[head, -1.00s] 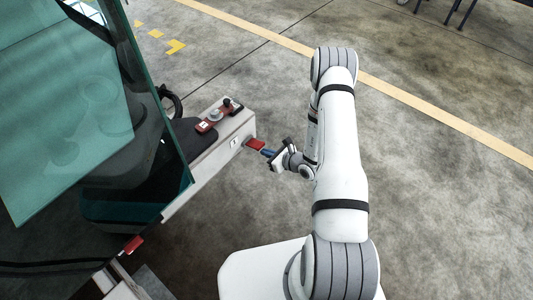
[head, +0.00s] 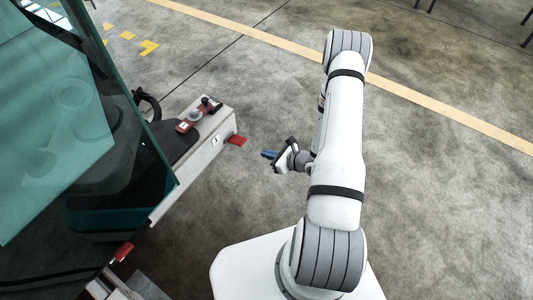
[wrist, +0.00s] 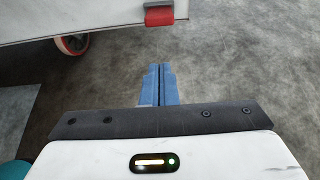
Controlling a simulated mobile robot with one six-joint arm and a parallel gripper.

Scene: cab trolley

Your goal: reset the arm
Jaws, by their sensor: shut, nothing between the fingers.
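My gripper (head: 268,155) is in the middle of the head view, to the right of the trolley's side panel and apart from it. In the wrist view its blue fingers (wrist: 158,86) are together with nothing between them, over bare grey floor. My white arm reaches up and back down to it from the base at the bottom of the head view.
A red tab (head: 236,140) sticks out from the end of the trolley's light panel (head: 205,160); it also shows in the wrist view (wrist: 159,15). A red-and-grey control block (head: 192,119) sits on top. A glass pane (head: 60,110) stands at left. Floor to the right is clear.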

